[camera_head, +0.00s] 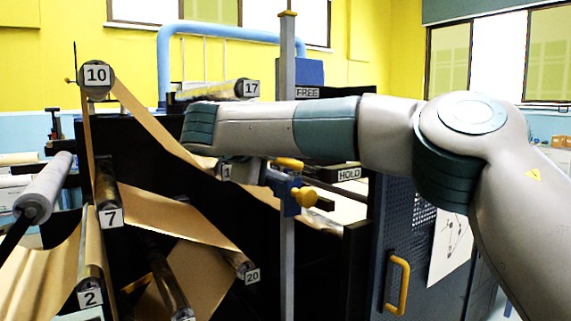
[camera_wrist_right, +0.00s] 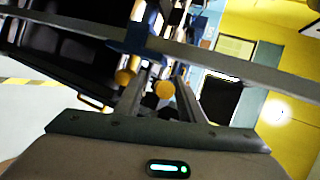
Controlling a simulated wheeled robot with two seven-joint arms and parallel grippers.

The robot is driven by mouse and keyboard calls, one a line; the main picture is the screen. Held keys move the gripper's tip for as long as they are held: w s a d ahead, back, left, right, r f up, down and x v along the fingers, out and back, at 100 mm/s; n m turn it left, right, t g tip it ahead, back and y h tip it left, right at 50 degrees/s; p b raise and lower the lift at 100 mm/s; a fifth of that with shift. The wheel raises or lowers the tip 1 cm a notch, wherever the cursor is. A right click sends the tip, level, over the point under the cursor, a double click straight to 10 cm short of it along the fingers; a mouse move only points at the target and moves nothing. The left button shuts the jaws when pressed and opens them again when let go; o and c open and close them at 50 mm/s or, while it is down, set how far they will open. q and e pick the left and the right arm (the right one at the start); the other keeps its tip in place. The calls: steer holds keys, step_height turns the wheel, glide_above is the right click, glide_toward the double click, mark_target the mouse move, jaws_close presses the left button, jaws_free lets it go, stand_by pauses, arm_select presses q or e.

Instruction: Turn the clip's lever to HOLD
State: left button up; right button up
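The blue clip (camera_head: 284,187) sits on a grey upright post (camera_head: 288,255). It has a yellow part (camera_head: 290,163) at its top and a round yellow knob (camera_head: 306,197) at its right; I cannot tell surely which is the lever. The HOLD label (camera_head: 348,174) is right of the clip, and the FREE label (camera_head: 307,92) is higher up. My right gripper (camera_head: 262,176) is just left of the clip, partly hidden under my arm. In the right wrist view its fingers (camera_wrist_right: 160,83) are apart, with a yellow knob (camera_wrist_right: 164,91) showing between them. Contact is unclear. My left gripper is out of view.
A dark cabinet with a yellow handle (camera_head: 399,285) stands at the right. My right arm crosses in front of the post.

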steer(key=shift+s+r, duration=0.15)
